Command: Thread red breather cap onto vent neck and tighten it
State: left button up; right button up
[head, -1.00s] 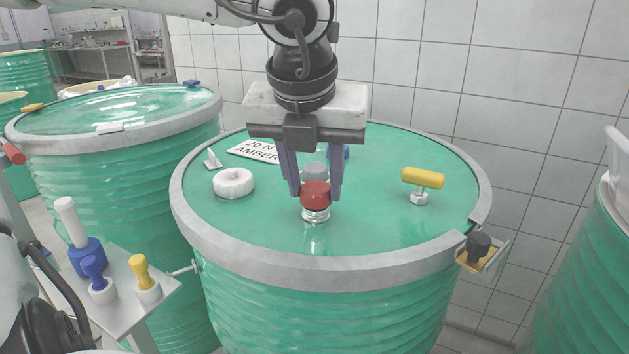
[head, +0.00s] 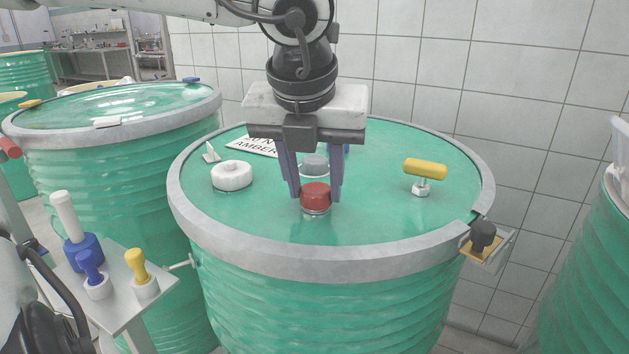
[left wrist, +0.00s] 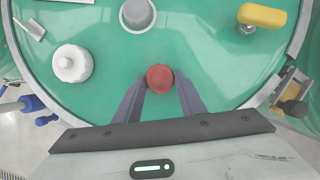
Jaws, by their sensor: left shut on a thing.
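The red breather cap (head: 315,194) sits over the vent neck (head: 316,210) near the front of the green drum lid (head: 375,210). Only a thin pale band of the neck shows under the cap. My left gripper (head: 315,195) points down from above and is shut on the cap, one finger on each side. In the left wrist view the red cap (left wrist: 159,78) lies between the fingertips. How far the cap is threaded cannot be told. My right gripper is not in view.
A white cap (head: 232,176), a grey cap (head: 314,164), a yellow-handled valve (head: 424,170) and a label plate (head: 250,146) are on the lid. A side tray (head: 115,295) holds blue and yellow tools. A tiled wall stands behind.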

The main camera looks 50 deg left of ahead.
pick_arm(q)
jog(key=o, duration=1.1)
jog(key=p+v, duration=0.1)
jog(key=v, duration=0.9)
jog(key=shift+r, duration=0.2)
